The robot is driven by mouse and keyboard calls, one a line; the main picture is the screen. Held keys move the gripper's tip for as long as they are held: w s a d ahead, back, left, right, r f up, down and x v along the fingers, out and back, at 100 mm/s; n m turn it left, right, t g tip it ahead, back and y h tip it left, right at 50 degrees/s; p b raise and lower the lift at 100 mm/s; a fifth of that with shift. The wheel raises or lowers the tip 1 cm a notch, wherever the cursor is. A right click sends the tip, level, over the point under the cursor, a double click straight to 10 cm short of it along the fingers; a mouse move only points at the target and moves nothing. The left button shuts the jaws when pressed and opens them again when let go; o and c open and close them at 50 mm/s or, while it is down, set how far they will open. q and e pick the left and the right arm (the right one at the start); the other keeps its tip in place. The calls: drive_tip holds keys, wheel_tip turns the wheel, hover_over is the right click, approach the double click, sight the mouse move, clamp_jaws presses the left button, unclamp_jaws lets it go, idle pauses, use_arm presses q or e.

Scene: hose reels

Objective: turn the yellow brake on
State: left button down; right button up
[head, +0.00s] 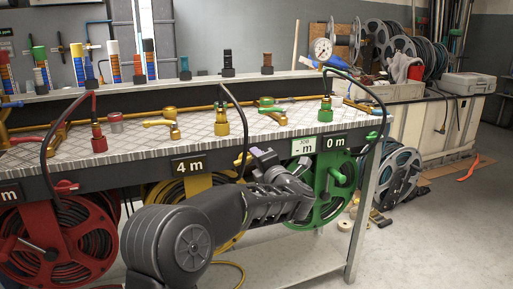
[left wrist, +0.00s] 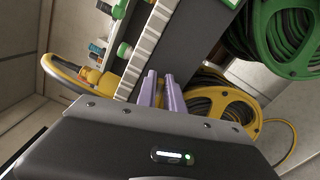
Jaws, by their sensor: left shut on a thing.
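The yellow reel (head: 172,192) hangs under the bench below the "4 m" plate, partly behind my left arm. It also shows in the left wrist view (left wrist: 243,104), on the right. My left gripper (head: 262,156) is at the bench's front face, right of the "4 m" plate and between the yellow and green reels. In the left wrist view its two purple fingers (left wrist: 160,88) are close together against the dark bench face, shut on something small. My right gripper is not in view.
The green reel (head: 325,185) hangs close right of my gripper; the red reel (head: 75,250) hangs at the left. Valves and black hoses stand on the bench top (head: 200,148).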

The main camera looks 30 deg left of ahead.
use_arm(q)
drive_tip(key=shift+s+a+f+m+p, duration=0.15)
drive_tip(key=shift+f+m+p, duration=0.3)
drive_tip(key=shift+m, duration=0.3)
drive_tip(key=shift+s+a+f+m+p, duration=0.15)
drive_tip(key=shift+f+m+p, duration=0.1)
drive_tip(key=shift+m+p, duration=0.4)
drive_tip(key=shift+w, duration=0.1)
drive_tip(key=c, duration=1.3)
unclamp_jaws()
drive_tip(key=shift+a+r, duration=0.1)
drive_tip(key=shift+c, duration=0.2)
drive_tip(key=shift+d+r, duration=0.1)
drive_tip(key=shift+d, duration=0.15)
drive_tip(key=v, duration=0.7)
drive_tip(key=shift+d+p, duration=0.25)
drive_tip(key=shift+p, duration=0.1)
